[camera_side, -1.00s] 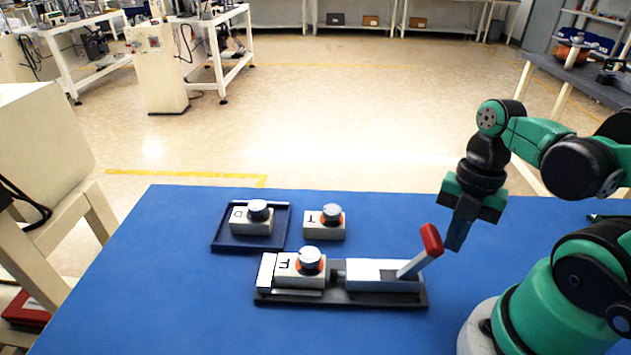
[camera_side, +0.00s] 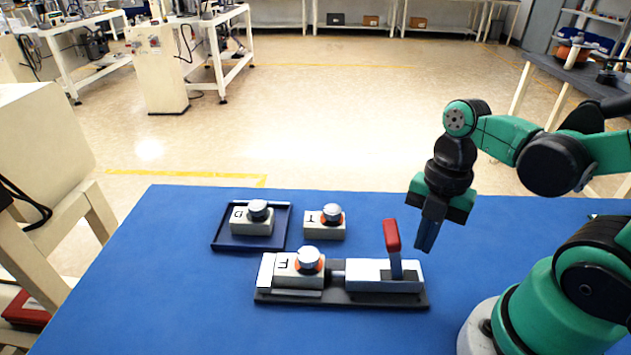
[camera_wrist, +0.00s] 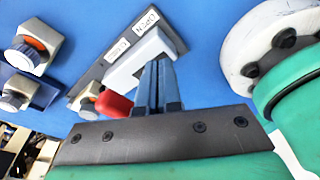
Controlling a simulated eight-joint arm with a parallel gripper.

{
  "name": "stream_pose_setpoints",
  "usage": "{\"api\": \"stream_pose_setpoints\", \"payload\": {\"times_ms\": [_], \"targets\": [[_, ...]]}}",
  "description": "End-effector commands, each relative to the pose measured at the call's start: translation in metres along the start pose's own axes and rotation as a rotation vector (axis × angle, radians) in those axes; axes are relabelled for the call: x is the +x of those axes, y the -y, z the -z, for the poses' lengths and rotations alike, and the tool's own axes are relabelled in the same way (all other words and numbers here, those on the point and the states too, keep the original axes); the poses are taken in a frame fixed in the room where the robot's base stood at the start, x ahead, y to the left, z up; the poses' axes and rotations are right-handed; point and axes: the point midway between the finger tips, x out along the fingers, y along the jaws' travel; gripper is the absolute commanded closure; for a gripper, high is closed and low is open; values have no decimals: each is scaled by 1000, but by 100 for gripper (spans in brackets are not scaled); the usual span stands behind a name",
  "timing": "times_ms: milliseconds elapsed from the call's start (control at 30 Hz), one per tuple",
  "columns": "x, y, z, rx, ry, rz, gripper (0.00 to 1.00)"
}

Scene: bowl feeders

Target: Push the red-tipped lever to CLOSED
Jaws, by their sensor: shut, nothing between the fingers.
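The red-tipped lever (camera_side: 392,240) stands nearly upright on the white block of a dark clamp base (camera_side: 352,298) in the side view. Its red tip also shows in the wrist view (camera_wrist: 114,104), just left of my fingers. My gripper (camera_side: 426,243) is shut and empty, its fingers pointing down close on the right of the lever; I cannot tell whether they touch it. In the wrist view my gripper (camera_wrist: 160,78) covers part of the lever. Labels reading OPEN (camera_wrist: 146,21) and a second, hard-to-read one (camera_wrist: 117,50) lie on the base.
A cream block with a silver knob (camera_side: 303,268) sits at the left end of the clamp base. Another such block (camera_side: 324,226) stands behind it on the blue table (camera_side: 180,290). A third (camera_side: 252,220) sits in a dark tray (camera_side: 220,245). The table's front left is clear.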

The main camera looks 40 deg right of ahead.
Motion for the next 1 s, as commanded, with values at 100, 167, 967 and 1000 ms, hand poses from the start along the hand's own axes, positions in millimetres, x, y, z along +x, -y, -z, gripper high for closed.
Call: {"api": "stream_pose_setpoints", "payload": {"times_ms": [100,167,967,1000], "targets": [[0,-4,2,-1,1,2,100],[0,-5,2,1,1,3,100],[-34,2,2,2,3,7,100],[-38,2,3,2,3,7,100]]}}
